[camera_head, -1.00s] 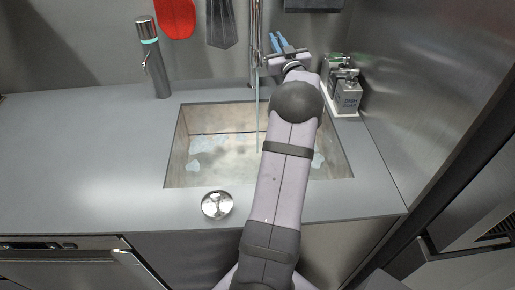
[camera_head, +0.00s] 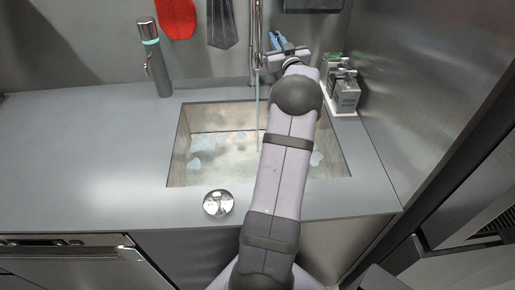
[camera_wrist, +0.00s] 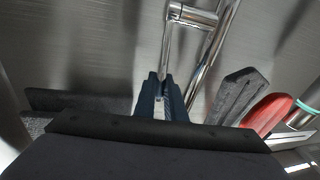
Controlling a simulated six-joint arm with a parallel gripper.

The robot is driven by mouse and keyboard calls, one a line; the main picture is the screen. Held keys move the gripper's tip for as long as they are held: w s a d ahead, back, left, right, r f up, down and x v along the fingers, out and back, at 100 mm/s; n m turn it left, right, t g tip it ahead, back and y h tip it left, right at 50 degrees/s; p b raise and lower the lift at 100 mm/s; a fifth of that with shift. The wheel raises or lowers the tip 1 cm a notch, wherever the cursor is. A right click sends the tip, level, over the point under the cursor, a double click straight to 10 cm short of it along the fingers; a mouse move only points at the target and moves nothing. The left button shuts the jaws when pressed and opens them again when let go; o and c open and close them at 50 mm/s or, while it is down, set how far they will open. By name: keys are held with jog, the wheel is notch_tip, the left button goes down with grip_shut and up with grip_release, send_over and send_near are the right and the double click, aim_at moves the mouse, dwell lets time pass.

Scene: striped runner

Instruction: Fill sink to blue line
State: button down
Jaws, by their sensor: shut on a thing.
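The sink (camera_head: 347,168) is set into the grey counter, with shallow cloudy water (camera_head: 222,165) and pale bluish patches in it. A thin water stream (camera_head: 257,115) falls from the chrome faucet (camera_head: 256,40). A dark line runs along the sink's back wall; I cannot make out a blue line. My gripper (camera_head: 277,42) is beside the faucet on its right. In the wrist view its blue fingers (camera_wrist: 163,82) are shut on the thin faucet lever (camera_wrist: 167,48). My arm hides the sink's right-middle part.
A grey bottle (camera_head: 156,60) stands at the back left. Soap dispensers (camera_head: 346,92) stand on a white tray close right of my arm. Red and grey utensils hang behind. The left counter is clear.

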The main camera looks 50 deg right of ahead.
jog(key=shift+w+d+r+g+p, duration=0.3)
jog(key=shift+g+p, duration=0.1)
jog(key=shift+p, duration=1.4)
jog(key=shift+f, duration=0.2)
jog(key=c, duration=1.4)
grip_release()
jog(key=shift+o, duration=0.2)
jog(key=shift+s, duration=0.1)
jog(key=b+v, duration=0.1)
jog(key=v, duration=0.7)
jog(key=shift+b, duration=0.35)
